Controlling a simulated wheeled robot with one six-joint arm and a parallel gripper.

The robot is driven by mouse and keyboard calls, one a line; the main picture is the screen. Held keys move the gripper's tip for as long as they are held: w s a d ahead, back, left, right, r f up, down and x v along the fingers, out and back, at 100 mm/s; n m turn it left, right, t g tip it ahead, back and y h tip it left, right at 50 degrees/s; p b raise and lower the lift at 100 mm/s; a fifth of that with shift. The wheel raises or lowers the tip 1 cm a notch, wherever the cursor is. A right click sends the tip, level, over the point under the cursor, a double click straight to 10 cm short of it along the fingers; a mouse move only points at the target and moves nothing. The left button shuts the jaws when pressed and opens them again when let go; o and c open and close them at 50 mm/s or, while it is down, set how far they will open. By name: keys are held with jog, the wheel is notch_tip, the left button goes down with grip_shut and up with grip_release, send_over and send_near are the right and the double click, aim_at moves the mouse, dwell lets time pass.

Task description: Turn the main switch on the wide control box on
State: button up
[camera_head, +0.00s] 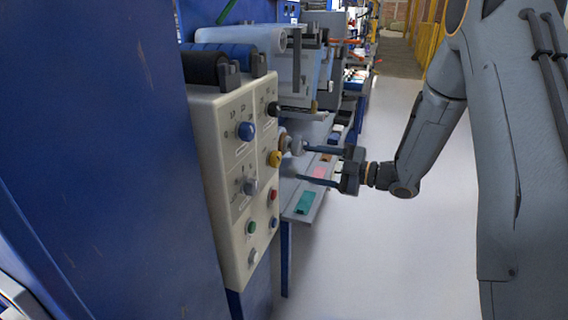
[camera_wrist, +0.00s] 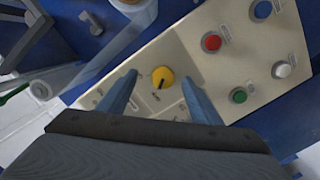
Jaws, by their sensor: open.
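The wide control box is a beige panel (camera_head: 222,150) with several knobs and buttons, on the left in the head view and across the middle of the wrist view (camera_wrist: 190,60). A yellow rotary knob (camera_head: 274,158) with a dark pointer mark also shows in the wrist view (camera_wrist: 163,77). My gripper (camera_head: 292,160) is open at the panel's right side. In the wrist view its two fingers (camera_wrist: 158,82) appear on either side of this knob, with gaps. I cannot tell how far the tips are from the panel. The labels are too small to read.
Nearby on the panel are a blue knob (camera_head: 246,131), a grey knob (camera_head: 250,187), a black knob (camera_head: 273,109), a red button (camera_wrist: 211,42) and a green button (camera_wrist: 239,95). Rollers (camera_head: 240,38) lie above the box. Open floor (camera_head: 370,255) lies right.

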aim_at(280, 160)
jog(key=shift+n+g+y, duration=0.5)
jog(key=shift+n+y, duration=0.1)
jog(key=shift+y, duration=0.1)
jog(key=shift+s+a+p+x, duration=0.1)
jog(key=shift+s+p+x, duration=0.15)
jog(key=shift+x, duration=1)
jog(key=shift+s+a+p+x, duration=0.1)
jog(key=shift+s+x, duration=0.15)
jog(key=shift+x, duration=1)
jog(key=shift+s+a+p+x, duration=0.1)
jog(key=shift+s+p+x, duration=0.15)
jog(key=shift+x, duration=1)
jog(key=c, duration=1)
